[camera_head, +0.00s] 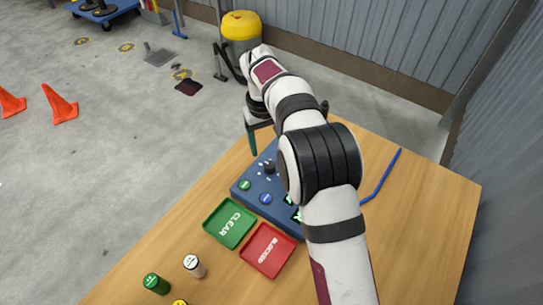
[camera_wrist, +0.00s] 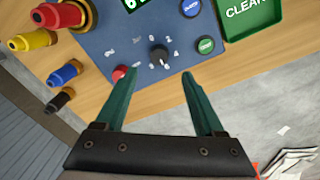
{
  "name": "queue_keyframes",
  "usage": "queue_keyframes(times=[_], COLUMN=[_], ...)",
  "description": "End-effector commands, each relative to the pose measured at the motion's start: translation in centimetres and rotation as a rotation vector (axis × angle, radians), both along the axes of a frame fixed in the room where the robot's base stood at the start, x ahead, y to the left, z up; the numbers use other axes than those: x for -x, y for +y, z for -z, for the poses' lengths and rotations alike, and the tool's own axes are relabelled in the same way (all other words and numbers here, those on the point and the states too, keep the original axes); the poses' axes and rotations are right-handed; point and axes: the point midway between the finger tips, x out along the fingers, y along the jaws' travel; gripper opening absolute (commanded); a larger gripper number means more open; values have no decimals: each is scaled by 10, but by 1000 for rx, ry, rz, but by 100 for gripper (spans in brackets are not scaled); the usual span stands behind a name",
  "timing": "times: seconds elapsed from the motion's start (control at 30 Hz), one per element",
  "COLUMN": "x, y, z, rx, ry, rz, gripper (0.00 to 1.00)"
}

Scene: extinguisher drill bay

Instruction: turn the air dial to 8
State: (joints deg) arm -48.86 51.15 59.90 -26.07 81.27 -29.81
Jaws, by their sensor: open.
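The air dial is a small black knob (camera_wrist: 159,55) ringed by white numerals on a blue control panel (camera_wrist: 110,42). It also shows in the head view (camera_head: 269,167) on the panel (camera_head: 248,188) near the table's far edge. The numerals are small, and I cannot tell surely which one the knob points to. My gripper (camera_wrist: 158,76) has two green fingers spread apart, with nothing between them. In the wrist view the knob appears just beyond the fingertips, roughly centred between them. In the head view one finger (camera_head: 252,141) shows beside the panel; the arm hides part of the panel.
Green (camera_wrist: 206,46), blue (camera_wrist: 190,7) and red (camera_wrist: 120,72) buttons sit around the dial. Several coloured fittings (camera_wrist: 60,15) stand beside the panel.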

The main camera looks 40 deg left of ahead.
Motion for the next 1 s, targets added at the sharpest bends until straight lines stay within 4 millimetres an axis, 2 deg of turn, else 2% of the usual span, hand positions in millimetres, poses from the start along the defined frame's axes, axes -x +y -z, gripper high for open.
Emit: queue_keyframes(times=[0.03,0.1,0.2,0.3,0.43,0.7,1.0], x=[0,-1,-2,-3,-3,-4,-3], y=[-1,-2,-2,-2,-3,-2,-2], z=[16,35,56,69,77,78,78], rx=[4,2,1,-1,-1,-2,-2], ry=[4,2,2,0,0,0,0], rz=[-1,1,2,1,2,2,2], gripper=[71,71,71,71,71,71,17])
